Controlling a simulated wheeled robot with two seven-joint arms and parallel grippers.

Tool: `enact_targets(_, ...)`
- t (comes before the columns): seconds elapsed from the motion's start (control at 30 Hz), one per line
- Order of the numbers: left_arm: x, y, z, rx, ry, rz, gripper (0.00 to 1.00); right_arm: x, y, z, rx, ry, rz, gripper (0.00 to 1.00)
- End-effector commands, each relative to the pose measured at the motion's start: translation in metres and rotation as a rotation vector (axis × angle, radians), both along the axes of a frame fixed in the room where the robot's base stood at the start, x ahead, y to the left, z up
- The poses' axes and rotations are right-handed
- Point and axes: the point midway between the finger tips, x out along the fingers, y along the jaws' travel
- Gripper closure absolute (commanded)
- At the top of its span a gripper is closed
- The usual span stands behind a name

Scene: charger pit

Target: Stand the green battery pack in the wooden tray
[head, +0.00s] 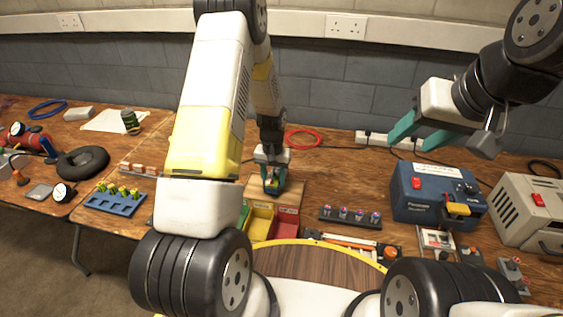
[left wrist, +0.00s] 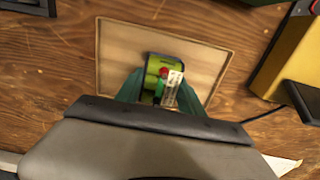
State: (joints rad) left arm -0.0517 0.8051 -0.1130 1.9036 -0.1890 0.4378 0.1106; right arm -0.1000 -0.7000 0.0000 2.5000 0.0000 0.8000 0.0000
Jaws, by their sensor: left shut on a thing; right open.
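The green battery pack (left wrist: 164,80) with a red cap and a pale label is between the teal fingers of my left gripper (left wrist: 160,88) in the left wrist view. The gripper is shut on it. In the head view my left gripper (head: 272,186) points down, and the pack is mostly hidden by the fingers. The pale wooden tray (left wrist: 113,50) lies behind the pack in the wrist view, with the pack within its outline. I cannot tell whether the pack touches the tray floor. My right gripper (head: 420,137) is open and empty, high at the right.
Red and yellow bins (head: 286,222) stand just in front of the tray. A blue charger unit (head: 437,197) and a beige unit (head: 530,215) are at the right. A dark rack (head: 350,217) lies between. A red cable coil (head: 303,138) lies behind.

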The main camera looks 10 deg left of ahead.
Motion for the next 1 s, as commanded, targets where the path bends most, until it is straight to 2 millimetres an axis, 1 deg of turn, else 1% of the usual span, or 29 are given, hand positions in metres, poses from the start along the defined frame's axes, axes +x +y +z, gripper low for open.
enact_targets(0.37, 0.0003, -0.0001, 0.0001, 0.000, 0.000, 0.000, 1.00, 0.0000, 0.0000, 0.0000, 0.000, 0.000, 0.000, 0.50)
enact_targets(1.0, 0.0000, 0.0000, -0.0058, 0.000, 0.000, 0.000, 1.00, 0.0000, 0.0000, 0.0000, 0.000, 0.000, 0.000, 0.50)
